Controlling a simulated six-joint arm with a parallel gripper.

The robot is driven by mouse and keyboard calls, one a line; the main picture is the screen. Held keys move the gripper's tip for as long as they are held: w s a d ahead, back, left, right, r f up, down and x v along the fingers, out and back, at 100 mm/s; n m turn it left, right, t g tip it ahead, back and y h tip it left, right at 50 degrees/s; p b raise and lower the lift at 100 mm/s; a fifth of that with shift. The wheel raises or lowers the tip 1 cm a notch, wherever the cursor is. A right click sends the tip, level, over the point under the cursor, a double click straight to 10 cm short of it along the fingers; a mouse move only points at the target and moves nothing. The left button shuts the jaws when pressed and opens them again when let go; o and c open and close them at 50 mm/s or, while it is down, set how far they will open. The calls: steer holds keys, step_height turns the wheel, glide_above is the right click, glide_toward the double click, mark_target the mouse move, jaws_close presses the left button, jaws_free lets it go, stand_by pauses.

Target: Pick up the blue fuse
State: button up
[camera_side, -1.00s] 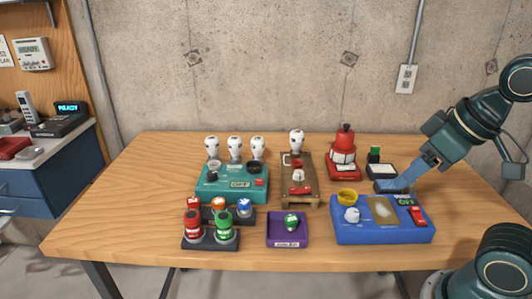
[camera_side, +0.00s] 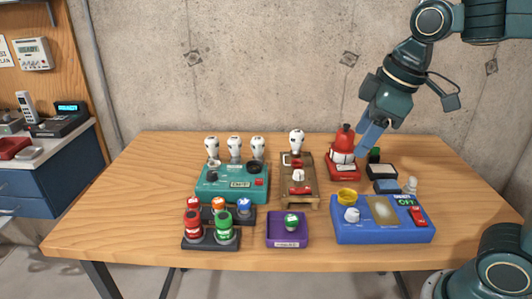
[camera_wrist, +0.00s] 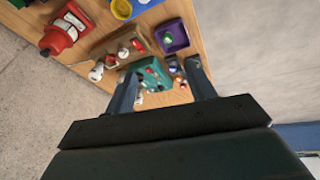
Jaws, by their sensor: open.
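The blue fuse (camera_side: 244,206), with a white label, stands upright at the right end of the back row of a dark fuse rack (camera_side: 206,245) in the side view. An orange fuse (camera_side: 218,204) and a red fuse (camera_side: 193,204) stand beside it; a larger red fuse and a green fuse (camera_side: 224,228) stand in front. My gripper (camera_side: 362,155) is open and empty, well to the right of the blue fuse, by the red lamp-like device. In the wrist view my open fingers (camera_wrist: 161,68) frame the teal box; the blue fuse is too small to tell there.
A teal box (camera_side: 225,190) stands behind the rack, with white bulbs behind it. A purple tray (camera_side: 287,242) holding a green-and-white piece lies right of the rack. A wooden stand (camera_side: 308,188), red device (camera_side: 344,160) and blue panel (camera_side: 383,232) fill the right. The table's left is clear.

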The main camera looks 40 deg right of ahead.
steer(key=w+a+f+n+g, duration=0.2)
steer(key=w+a+n, duration=0.2)
steer(key=w+n, duration=0.55)
steer(key=n+g, duration=0.2)
steer(key=n, duration=0.3)
glide_above(244, 202)
step_height(244, 202, down, 7)
steer(key=shift+w+d+f, duration=0.1)
steer(key=shift+f, duration=0.05)
steer(key=shift+f, duration=4.3)
steer(key=shift+f, duration=2.6)
steer(key=shift+c, duration=0.2)
